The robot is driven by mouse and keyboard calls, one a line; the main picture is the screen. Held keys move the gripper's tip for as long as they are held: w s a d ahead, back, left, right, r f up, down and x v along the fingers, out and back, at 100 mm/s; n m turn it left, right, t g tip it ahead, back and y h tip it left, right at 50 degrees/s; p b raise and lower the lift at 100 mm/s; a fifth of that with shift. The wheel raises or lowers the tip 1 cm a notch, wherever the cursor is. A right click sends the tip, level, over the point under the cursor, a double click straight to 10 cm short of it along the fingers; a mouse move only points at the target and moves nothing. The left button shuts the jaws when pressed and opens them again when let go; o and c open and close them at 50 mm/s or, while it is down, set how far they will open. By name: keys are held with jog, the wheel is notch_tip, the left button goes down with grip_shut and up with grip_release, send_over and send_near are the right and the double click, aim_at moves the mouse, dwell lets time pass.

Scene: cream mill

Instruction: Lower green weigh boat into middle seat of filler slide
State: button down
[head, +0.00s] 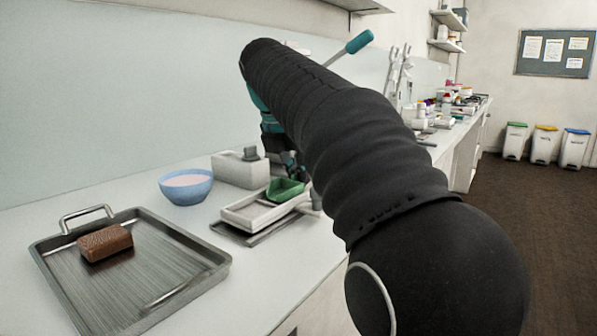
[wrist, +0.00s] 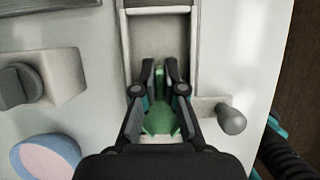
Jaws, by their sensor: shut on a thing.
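The green weigh boat (head: 285,190) is over the back right part of the pale filler slide (head: 245,222) in the head view. My gripper (wrist: 160,74) is shut on the boat, whose green (wrist: 160,118) shows between and below the fingers in the wrist view. The slide's rim (wrist: 194,50) runs up both sides of the fingers there. An empty seat lies beyond the fingertips, with a cross bar at its far end. My fingers hide the slide under the boat, so I cannot tell whether the boat touches it. In the head view my arm partly covers the gripper.
A grey block with a knob (head: 240,169) and a blue bowl (head: 187,187) stand beside the slide. A steel tray (head: 190,245) with a brown block (head: 104,242) is at the front left. A round-ended handle (wrist: 231,119) sticks out right of the slide.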

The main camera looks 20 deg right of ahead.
jog(key=shift+f, duration=0.3)
dwell(0.5)
jog(key=c, duration=1.2)
grip_release()
jog(key=shift+r, duration=0.15)
jog(key=shift+r, duration=2.95)
jog(key=shift+s, duration=0.1)
